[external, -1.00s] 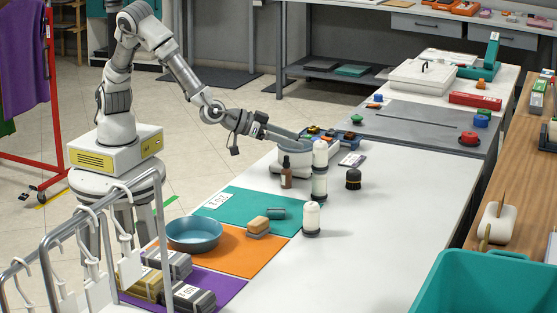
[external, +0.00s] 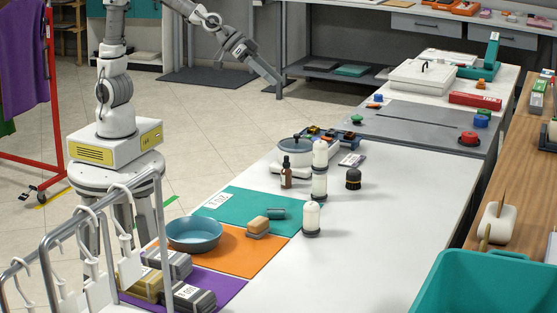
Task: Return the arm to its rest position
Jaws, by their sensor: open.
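My arm rises from its base on the left, leaves the top edge of the external view, and comes back down to the right. My gripper (external: 277,88) hangs raised and empty at the upper middle, in front of the dark back bench in the picture. It is open, though the fingers are small here. It is well clear of the white table and touches nothing that I can see. The upper part of my arm is out of view.
The white table (external: 375,235) holds a grey round pot (external: 294,150), a brown dropper bottle (external: 286,174), several white-topped bottles and a blue bowl (external: 194,233). A metal rack (external: 75,235) stands front left. A teal bin (external: 490,285) is front right.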

